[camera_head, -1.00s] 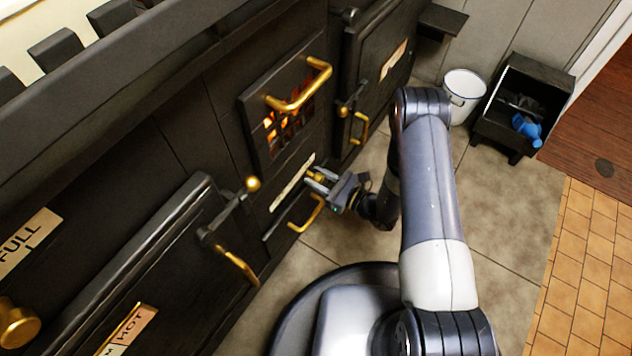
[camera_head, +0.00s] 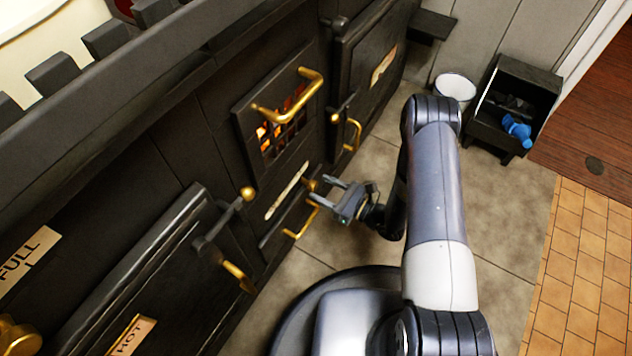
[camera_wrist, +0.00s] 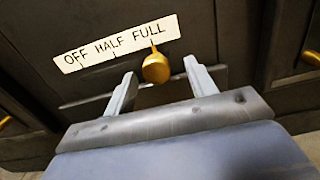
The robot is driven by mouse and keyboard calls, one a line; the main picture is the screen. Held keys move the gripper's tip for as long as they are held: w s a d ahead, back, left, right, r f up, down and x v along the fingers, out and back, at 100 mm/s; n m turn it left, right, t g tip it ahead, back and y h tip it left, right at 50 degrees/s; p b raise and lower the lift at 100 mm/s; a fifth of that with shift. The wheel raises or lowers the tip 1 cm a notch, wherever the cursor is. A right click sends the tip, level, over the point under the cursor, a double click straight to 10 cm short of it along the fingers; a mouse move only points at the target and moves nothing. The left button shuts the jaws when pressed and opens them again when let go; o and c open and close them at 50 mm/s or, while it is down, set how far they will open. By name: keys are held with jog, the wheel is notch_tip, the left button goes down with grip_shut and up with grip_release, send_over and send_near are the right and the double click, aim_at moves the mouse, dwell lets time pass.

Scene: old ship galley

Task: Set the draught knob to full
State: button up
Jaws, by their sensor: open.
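The brass draught knob (camera_wrist: 156,68) shows in the wrist view under the right end of a cream label plate (camera_wrist: 114,44) reading OFF, HALF, FULL. Its pointer stands at the FULL mark. In the head view the knob (camera_head: 311,185) is a small brass spot low on the black stove front, beside the label plate (camera_head: 287,190). My gripper (camera_wrist: 160,76) is open, with one finger to each side of the knob in the wrist view and the fingertips just short of it. In the head view my gripper (camera_head: 317,188) stands just off the knob, holding nothing.
A brass rail handle (camera_head: 302,220) is just below the knob. The glowing grate door with its brass handle (camera_head: 290,102) is above. A left oven door latch (camera_head: 228,215) sticks out nearby.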

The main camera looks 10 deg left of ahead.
aim_at(315, 188)
jog(key=p+v, duration=0.1)
jog(key=v, duration=0.6)
dwell(0.3)
jog(key=b+x, duration=0.2)
jog(key=x, duration=0.8)
jog(key=shift+a+b, duration=0.3)
jog(key=shift+a, duration=0.2)
jog(key=shift+s+a, duration=0.1)
jog(key=shift+s, duration=0.3)
